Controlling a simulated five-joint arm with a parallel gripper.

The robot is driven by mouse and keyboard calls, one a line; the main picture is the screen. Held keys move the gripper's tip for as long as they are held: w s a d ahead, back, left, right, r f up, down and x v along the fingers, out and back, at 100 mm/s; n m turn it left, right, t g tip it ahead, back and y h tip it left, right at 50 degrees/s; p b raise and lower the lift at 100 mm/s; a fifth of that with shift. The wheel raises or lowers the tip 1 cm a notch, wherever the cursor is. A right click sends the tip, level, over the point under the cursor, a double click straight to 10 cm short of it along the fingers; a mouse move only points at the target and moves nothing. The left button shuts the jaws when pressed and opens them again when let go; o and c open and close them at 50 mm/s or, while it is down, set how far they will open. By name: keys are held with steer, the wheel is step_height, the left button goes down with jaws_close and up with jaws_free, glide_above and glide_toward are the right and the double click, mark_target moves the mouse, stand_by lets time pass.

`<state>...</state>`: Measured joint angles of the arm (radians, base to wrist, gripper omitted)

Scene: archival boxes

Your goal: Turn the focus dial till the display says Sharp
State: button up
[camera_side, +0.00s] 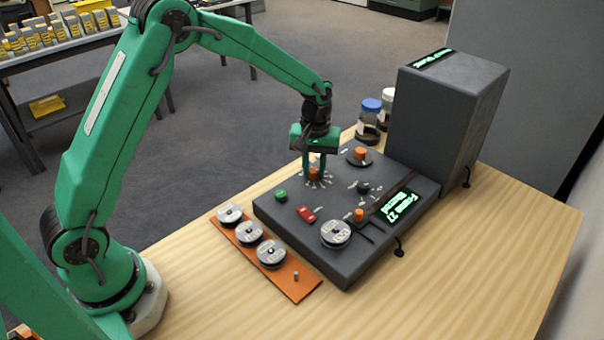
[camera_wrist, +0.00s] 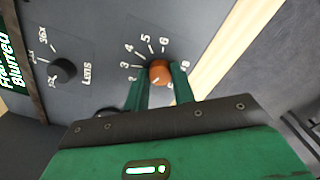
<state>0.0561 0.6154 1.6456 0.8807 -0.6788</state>
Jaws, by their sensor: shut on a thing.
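An orange dial (camera_side: 315,174) ringed by a numbered scale stands on the dark grey console (camera_side: 290,237). My gripper (camera_side: 314,168) comes down on it from above, its green fingers shut on the dial's sides. In the wrist view the orange dial (camera_wrist: 159,72) sits between my fingertips (camera_wrist: 160,80), with scale numbers around it. The dial's own label is hidden. The display (camera_side: 391,207) on the console reads "Frame 27 Blurred" in green letters. In the wrist view part of the display (camera_wrist: 12,62) also reads "Blurred".
A black lens knob (camera_side: 363,187), another orange knob (camera_side: 360,154), a green button (camera_side: 281,196) and a red switch (camera_side: 306,213) are on the console. A tall grey box (camera_side: 444,115) stands behind. Film reels lie on an orange rack (camera_side: 293,284) in front. Jars (camera_side: 369,122) stand at the back.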

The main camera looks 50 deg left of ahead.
mark_target(314, 170)
steer(key=shift+m, duration=2.1)
steer(key=o, duration=1)
steer(key=shift+r, duration=3.95)
